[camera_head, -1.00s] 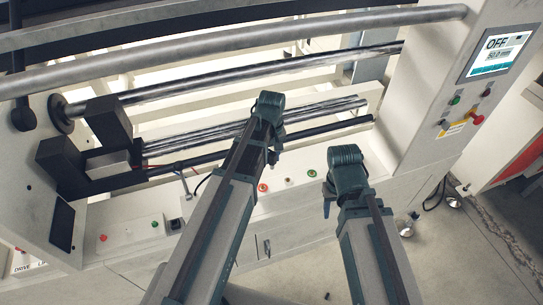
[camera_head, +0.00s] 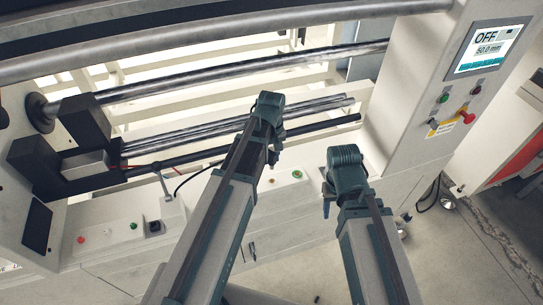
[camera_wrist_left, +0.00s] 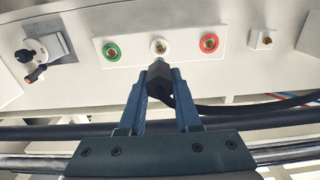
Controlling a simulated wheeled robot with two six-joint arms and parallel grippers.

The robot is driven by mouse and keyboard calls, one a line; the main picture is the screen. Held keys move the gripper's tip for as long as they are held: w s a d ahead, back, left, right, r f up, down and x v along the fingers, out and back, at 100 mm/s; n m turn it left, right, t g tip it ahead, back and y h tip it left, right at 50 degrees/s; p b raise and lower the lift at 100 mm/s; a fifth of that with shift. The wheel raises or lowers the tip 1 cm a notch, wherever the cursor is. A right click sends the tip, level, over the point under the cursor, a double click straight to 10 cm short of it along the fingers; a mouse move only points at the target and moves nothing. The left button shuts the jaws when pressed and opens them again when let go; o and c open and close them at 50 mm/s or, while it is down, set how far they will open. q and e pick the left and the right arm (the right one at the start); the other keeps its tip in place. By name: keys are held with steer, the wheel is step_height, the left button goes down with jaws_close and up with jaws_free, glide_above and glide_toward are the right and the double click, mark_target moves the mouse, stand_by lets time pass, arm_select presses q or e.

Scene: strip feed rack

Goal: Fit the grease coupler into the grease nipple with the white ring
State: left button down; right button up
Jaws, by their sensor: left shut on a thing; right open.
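My left gripper (camera_wrist_left: 160,100) is shut on the black grease coupler (camera_wrist_left: 158,80), from which a black hose runs off to the right. The nipple with the white ring (camera_wrist_left: 159,46) sits in the middle of a pale plate, between the green-ringed nipple (camera_wrist_left: 112,52) and the red-ringed nipple (camera_wrist_left: 209,43). The coupler's tip is just below the white ring in the left wrist view; I cannot tell whether they touch. In the head view my left gripper (camera_head: 274,152) is over the panel, and the coupler is hard to make out. My right gripper (camera_head: 327,191) is open and empty, right of it.
A black lever switch (camera_wrist_left: 33,60) and a small brass fitting (camera_wrist_left: 265,39) flank the plate. Rollers (camera_head: 240,78) and a dark bar (camera_head: 335,124) cross the machine behind my arms. A control screen (camera_head: 488,47) stands at right. Floor right of my right arm is mostly clear.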

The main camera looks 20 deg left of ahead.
mark_target(271, 166)
arm_select(q)
steer(key=shift+f+b, duration=2.45)
steer(key=shift+f, duration=0.2)
steer(key=shift+f+b, duration=1)
steer(key=shift+b, duration=0.05)
steer(key=c, duration=0.5)
jaws_free()
steer(key=shift+r, duration=0.1)
step_height(271, 166, up, 14)
steer(key=p, duration=1.4)
steer(key=shift+f, duration=0.2)
